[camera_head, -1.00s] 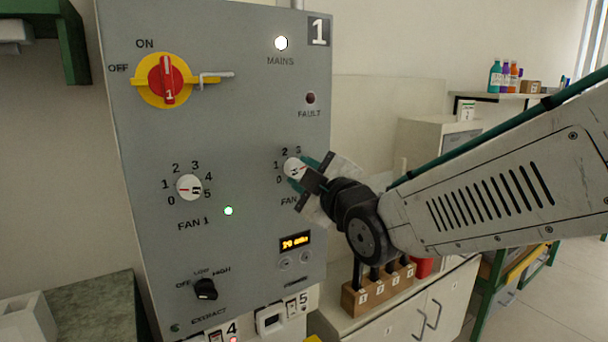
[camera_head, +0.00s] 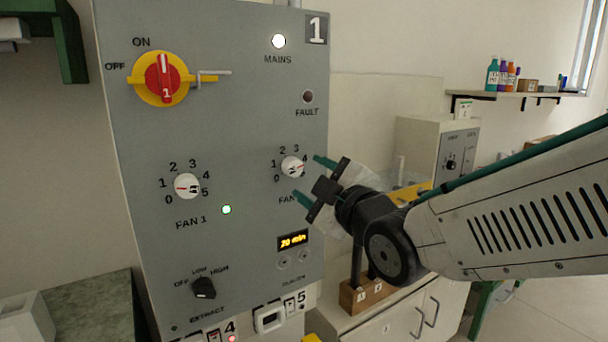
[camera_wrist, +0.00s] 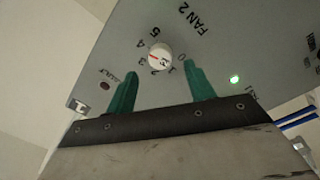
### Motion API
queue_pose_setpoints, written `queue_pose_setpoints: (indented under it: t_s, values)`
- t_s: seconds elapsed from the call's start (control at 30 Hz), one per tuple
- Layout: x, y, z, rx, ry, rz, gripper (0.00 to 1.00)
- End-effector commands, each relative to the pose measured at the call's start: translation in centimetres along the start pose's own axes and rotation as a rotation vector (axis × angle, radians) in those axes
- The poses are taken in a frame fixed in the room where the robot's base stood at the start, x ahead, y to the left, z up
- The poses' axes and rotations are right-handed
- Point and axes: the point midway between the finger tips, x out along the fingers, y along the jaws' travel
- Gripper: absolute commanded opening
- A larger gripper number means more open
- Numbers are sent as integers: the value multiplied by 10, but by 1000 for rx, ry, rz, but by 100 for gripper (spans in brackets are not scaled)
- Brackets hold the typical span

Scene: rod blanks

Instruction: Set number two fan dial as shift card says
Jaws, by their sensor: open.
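The number two fan dial (camera_head: 292,167) is a round white knob with a red line, on the grey panel (camera_head: 250,110) marked 1. Digits ring it. In the wrist view the dial (camera_wrist: 160,57) has its red line towards the 3 and 4 side; the exact digit is hard to tell. My gripper (camera_head: 311,179) is open and empty, just off the panel at the dial's right. Its green fingers also show in the wrist view (camera_wrist: 159,72), apart from the dial. I cannot make out a shift card in these frames.
The fan 1 dial (camera_head: 188,186) sits left on the panel, with the red main switch (camera_head: 163,78) above and the black extract knob (camera_head: 204,288) below. A lit display (camera_head: 293,240) is under fan 2. A wooden block (camera_head: 367,296) stands on the cabinet below my gripper.

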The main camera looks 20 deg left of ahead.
Motion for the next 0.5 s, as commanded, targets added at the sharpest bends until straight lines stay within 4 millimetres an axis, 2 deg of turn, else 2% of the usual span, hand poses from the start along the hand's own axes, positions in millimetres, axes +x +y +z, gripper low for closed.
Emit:
queue_pose_setpoints:
  t_s: [0.1, 0.2, 0.5]
  values:
    - [-20, 1, 0, -1, 0, 1, 54]
    - [-30, 0, 0, -1, 0, 0, 54]
    - [-36, -1, 0, -1, 0, -1, 54]
